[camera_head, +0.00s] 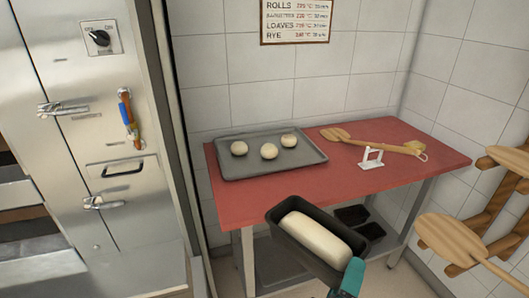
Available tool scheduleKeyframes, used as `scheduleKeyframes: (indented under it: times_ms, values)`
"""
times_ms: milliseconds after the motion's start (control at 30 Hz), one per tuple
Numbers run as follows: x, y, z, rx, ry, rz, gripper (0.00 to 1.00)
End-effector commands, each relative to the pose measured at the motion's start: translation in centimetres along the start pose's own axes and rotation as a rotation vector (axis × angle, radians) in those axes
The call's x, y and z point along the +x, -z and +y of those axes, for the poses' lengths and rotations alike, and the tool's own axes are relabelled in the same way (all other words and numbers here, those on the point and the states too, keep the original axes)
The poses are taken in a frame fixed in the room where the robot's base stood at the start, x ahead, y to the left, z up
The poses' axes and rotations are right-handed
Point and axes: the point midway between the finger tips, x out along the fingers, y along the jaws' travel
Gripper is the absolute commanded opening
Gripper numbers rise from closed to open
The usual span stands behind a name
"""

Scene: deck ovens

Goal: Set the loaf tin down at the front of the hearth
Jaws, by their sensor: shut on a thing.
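The loaf tin (298,252) is dark and holds a pale loaf of dough (320,236). It is in the lower middle of the head view, in front of the red table's near edge. My teal gripper (351,275) is shut on the tin's near right end; its fingertips are partly hidden. The steel oven stands at the left, with openings (22,235) at the left picture edge. Pale shelf-like surfaces show in them, but I cannot tell which is the hearth.
The red table (238,207) bears a grey tray (240,174) with three dough balls, a wooden peel (372,142) and a white stand (371,160). Dark tins sit on its lower shelf. Oven handles (100,203) stick out at the left.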

Motion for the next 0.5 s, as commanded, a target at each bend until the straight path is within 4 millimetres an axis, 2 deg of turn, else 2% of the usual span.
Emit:
scheduleKeyframes:
  times_ms: [100,300,500]
  values:
    - [2.2,-0.9,-2.6,0.0,0.016,0.08,0.43]
    - [4.6,-2.4,-6.3,0.007,0.036,0.189,0.43]
    - [5.4,-3.3,-8.0,0.014,0.041,0.235,0.43]
